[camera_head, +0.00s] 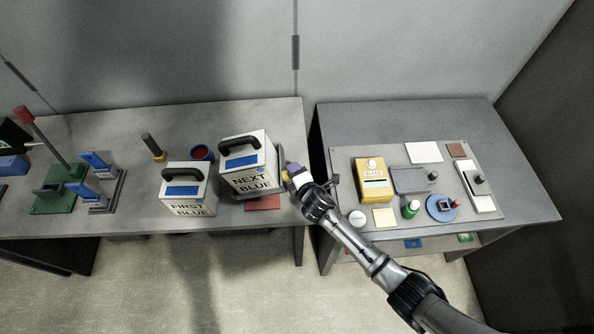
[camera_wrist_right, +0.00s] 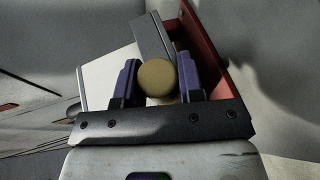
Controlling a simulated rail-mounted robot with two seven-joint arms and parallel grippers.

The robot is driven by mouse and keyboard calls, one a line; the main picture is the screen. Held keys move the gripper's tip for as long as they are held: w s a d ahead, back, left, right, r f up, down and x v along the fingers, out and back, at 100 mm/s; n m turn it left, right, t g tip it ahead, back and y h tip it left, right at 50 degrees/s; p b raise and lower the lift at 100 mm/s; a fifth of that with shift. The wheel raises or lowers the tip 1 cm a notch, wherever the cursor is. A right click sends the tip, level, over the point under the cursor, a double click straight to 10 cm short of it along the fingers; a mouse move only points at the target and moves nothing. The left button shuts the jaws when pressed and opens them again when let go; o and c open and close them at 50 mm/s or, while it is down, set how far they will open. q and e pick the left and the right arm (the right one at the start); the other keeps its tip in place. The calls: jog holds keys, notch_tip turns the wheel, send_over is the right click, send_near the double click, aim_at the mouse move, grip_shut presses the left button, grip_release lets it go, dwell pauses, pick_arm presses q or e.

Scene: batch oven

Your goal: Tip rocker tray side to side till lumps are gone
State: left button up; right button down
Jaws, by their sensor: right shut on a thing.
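My right gripper (camera_head: 288,173) is at the right side of the white box marked NEXT BLUE (camera_head: 250,181). In the right wrist view its purple fingers (camera_wrist_right: 157,85) are shut on a round tan knob (camera_wrist_right: 157,76). Beyond the knob are a grey bar (camera_wrist_right: 153,37), a white surface and a red panel (camera_wrist_right: 205,45). In the head view the box has a black handle and a blue label and looks slightly tilted, with a red plate (camera_head: 262,203) below it. I cannot make out the rocker tray's inside or any lumps. My left gripper is not in view.
A white box marked FIRST BLUE (camera_head: 187,190) stands to the left. Behind it are a red-filled blue cup (camera_head: 202,153) and a dark-handled tool (camera_head: 153,146). A green-based lever (camera_head: 52,203) is far left. The right table holds a panel with a yellow device (camera_head: 373,181).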

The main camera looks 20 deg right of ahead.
jog(key=c, duration=0.8)
grip_release()
jog(key=shift+o, duration=0.2)
jog(key=v, duration=1.3)
jog(key=shift+s+p, duration=0.3)
jog(key=shift+s, duration=0.05)
jog(key=shift+r, duration=0.15)
